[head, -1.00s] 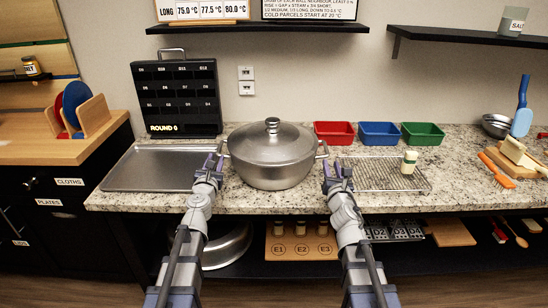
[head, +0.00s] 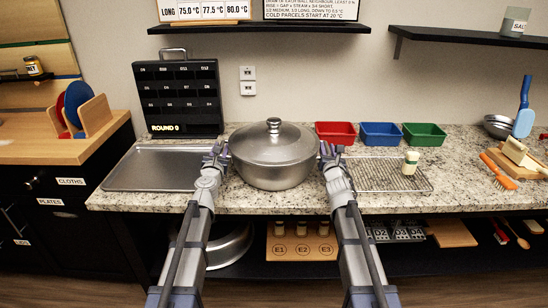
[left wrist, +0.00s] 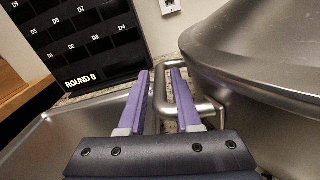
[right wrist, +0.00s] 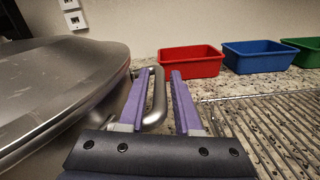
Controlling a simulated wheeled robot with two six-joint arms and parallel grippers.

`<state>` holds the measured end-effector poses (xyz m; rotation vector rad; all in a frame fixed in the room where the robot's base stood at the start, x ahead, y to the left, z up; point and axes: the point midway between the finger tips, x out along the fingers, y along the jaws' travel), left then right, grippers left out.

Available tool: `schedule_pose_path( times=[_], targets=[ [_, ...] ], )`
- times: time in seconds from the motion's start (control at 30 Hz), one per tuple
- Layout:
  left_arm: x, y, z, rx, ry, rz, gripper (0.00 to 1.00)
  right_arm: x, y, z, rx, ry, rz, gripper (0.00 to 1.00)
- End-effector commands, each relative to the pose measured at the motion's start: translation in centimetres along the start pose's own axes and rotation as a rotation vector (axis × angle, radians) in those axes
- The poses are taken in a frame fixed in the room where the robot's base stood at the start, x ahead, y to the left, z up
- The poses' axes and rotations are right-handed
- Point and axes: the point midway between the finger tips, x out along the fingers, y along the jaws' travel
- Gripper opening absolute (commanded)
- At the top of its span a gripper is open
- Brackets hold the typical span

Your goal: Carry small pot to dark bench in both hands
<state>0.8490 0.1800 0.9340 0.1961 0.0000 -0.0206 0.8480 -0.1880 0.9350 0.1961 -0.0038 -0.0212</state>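The lidded steel pot (head: 273,158) stands on the granite counter, with a side handle at each end. My left gripper (head: 217,153) is at its left handle; in the left wrist view the open purple fingers (left wrist: 163,92) have the steel handle (left wrist: 185,100) between and beside them. My right gripper (head: 331,152) is at its right handle; in the right wrist view the open purple fingers (right wrist: 160,95) stand either side of the handle (right wrist: 155,100). Neither gripper looks closed on its handle. No bench labelled dark is plain; a black cabinet with a wooden top (head: 60,140) stands at the left.
A metal tray (head: 150,170) lies left of the pot, with a black rack (head: 178,97) behind it. A wire rack (head: 375,176) with a small jar (head: 410,163) lies right. Red (head: 335,132), blue (head: 380,134) and green (head: 424,134) bins stand behind it.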

Motion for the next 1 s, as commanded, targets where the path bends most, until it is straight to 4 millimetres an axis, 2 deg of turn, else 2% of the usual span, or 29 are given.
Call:
schedule_pose_path(
  times=[0.37,0.4,0.7,1.0],
  targets=[
    [0.26,-0.01,0.00,0.000,0.000,0.000,0.32,0.40,0.00,0.00,0.000,0.000,0.000,0.32],
    [0.26,-0.01,0.00,0.000,0.000,0.000,0.31,0.40,0.00,0.00,0.000,0.000,0.000,0.31],
    [0.25,0.00,0.00,0.000,0.000,0.000,0.00,0.40,0.00,0.00,0.000,0.000,0.000,0.00],
    [0.26,0.01,0.00,0.000,0.000,0.000,0.00,0.40,-0.01,0.00,0.000,0.000,0.000,0.00]
  ],
)
